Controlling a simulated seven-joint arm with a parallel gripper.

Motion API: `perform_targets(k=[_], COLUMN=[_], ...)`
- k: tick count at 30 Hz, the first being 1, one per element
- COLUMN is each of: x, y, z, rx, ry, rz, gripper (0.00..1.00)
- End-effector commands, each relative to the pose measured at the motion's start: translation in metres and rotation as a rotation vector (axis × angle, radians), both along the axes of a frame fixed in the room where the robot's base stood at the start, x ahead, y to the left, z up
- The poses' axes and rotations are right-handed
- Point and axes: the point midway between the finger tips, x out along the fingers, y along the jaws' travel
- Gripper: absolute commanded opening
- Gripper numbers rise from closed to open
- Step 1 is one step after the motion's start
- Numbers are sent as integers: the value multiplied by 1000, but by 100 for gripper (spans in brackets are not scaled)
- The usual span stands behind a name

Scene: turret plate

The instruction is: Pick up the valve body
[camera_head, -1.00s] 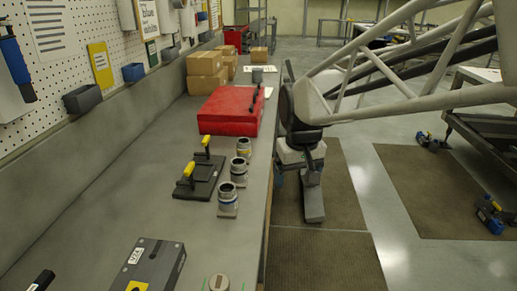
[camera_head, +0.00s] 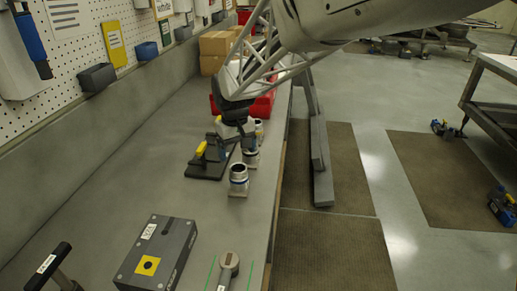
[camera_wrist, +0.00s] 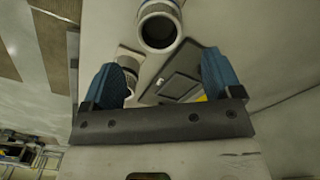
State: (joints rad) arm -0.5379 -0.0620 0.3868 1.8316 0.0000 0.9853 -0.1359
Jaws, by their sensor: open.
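Valve bodies, short metal cylinders on square bases, stand in a row along the bench's right edge. My gripper (camera_head: 237,140) is over the bench by this row. In the wrist view my gripper (camera_wrist: 163,68) is open and empty. One valve body (camera_wrist: 159,27) shows its round opening beyond the fingers; another (camera_wrist: 128,62) is partly behind the left finger.
A dark plate with yellow handles (camera_head: 207,171) lies left of the row. A grey box with a yellow label (camera_head: 157,254) and a round-headed item (camera_head: 229,262) lie nearer. A red case (camera_head: 262,106) and cardboard boxes (camera_head: 213,45) are farther back.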

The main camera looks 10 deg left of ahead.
Motion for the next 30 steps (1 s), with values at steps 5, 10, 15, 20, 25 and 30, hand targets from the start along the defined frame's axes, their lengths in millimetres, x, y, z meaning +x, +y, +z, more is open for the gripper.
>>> perform_targets(k=[5,10,15,20,25,30], x=[0,0,-1,-1,-1,-1], y=[0,-1,-1,-1,-1,-1], z=[0,-9,-22,-26,-26,-29], rx=[0,-1,-1,0,0,0], ry=[0,1,2,0,0,0], rz=[-1,-1,-1,-1,-1,-1], gripper=[84,84,84,84,84,84])
